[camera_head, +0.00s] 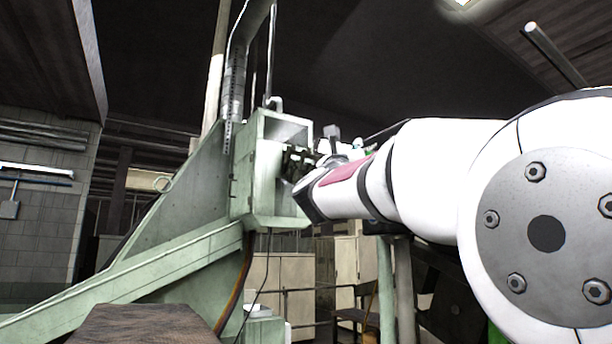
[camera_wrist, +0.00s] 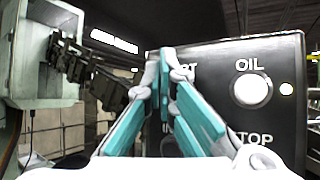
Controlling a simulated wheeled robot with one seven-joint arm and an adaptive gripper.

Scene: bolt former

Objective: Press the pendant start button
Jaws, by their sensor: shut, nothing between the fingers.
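The black pendant panel (camera_wrist: 282,140) fills the right half of the wrist view. It carries a white round button (camera_wrist: 251,89) under the label "OIL", and part of a "STOP" label shows lower down. Left of "OIL" only the last letters of a label, looking like "RT", show beside my fingers. The button under that label is hidden behind the fingers. My gripper (camera_wrist: 163,62) has teal finger pads and is shut and empty, its tips in front of the panel's left part. Contact with the panel cannot be told. In the head view my arm hides the pendant.
A pale green machine frame (camera_head: 165,255) with an open box (camera_head: 262,195) stands left of my arm. A dark row of connectors (camera_wrist: 85,68) juts from the box. A brown surface (camera_head: 143,325) lies at the lower left. A small indicator light (camera_wrist: 287,88) sits at the panel's right edge.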

